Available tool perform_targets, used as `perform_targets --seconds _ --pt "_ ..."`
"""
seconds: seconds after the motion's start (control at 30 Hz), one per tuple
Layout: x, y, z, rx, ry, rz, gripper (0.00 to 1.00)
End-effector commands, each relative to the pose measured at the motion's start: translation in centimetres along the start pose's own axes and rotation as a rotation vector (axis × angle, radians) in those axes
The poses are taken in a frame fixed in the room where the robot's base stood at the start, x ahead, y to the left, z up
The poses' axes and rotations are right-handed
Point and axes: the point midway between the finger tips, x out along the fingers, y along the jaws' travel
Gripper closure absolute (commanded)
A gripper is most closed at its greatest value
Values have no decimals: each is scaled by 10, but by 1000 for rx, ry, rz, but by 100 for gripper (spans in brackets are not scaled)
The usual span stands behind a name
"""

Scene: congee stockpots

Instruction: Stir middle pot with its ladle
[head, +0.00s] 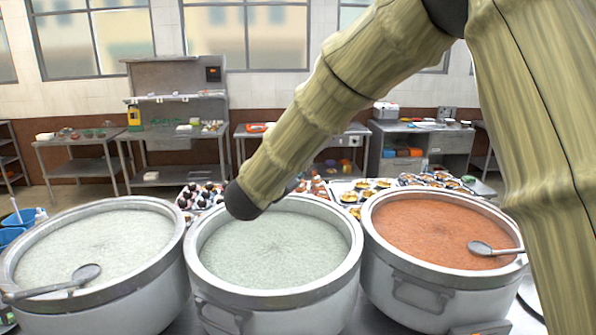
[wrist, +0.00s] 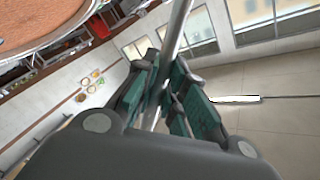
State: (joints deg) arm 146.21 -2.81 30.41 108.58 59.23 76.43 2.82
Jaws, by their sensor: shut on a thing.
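The middle pot (head: 275,246) is a wide metal stockpot full of pale congee, with its rim partly behind my arm. No ladle shows in it in the head view. In the wrist view my gripper (wrist: 166,80), with dark green finger pads, is shut on a thin metal rod (wrist: 178,30), which looks like a ladle handle. The rod's ends are out of view or hidden, so I cannot tell whether its bowl is in the congee. In the head view my gripper is hidden by my arm, whose dark joint shows over the middle pot's left rim.
The left pot (head: 95,252) holds white congee, with a ladle (head: 84,273) on its near rim. The right pot (head: 440,242) holds orange congee, with a ladle (head: 490,248) at its right. Trays of small food (head: 372,188) lie behind the pots. Steel tables stand farther back.

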Motion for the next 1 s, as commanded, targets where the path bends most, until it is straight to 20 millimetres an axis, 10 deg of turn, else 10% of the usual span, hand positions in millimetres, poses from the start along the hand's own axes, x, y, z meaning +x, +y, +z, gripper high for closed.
perform_targets --seconds 1.0 --pt "0 0 0 110 22 -32 100"
